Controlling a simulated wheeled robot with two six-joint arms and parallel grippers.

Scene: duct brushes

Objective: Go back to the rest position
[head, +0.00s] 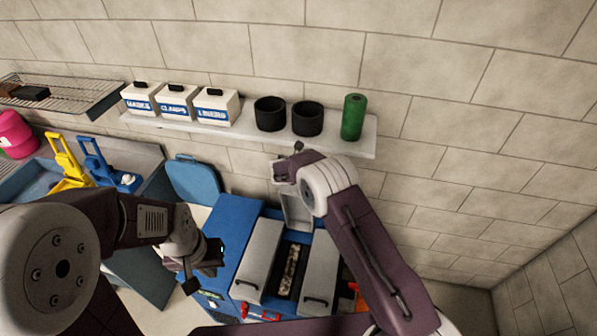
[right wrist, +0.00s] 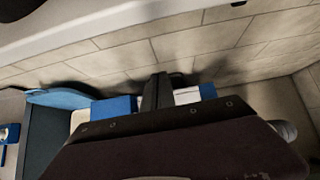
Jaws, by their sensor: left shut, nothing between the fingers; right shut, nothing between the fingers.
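My left gripper (head: 204,262) is in the head view at lower left centre, in front of the blue cabinet (head: 234,245). It is shut and holds nothing. My right arm reaches up from the lower right, and its wrist end is just below the wall shelf (head: 358,142). In the head view the right gripper's fingers are hard to make out. In the right wrist view the right gripper (right wrist: 157,92) shows its dark fingers together, empty, pointing towards the tiled wall. No brush is in either gripper.
The shelf carries several items: white labelled boxes (head: 216,107), two black cups (head: 307,118) and a green roll (head: 353,117). Below are grey-lidded bins (head: 260,259) with a speckled strip (head: 290,271) between them. Yellow (head: 67,163) and blue wringers stand at left, beside a wire rack (head: 62,92).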

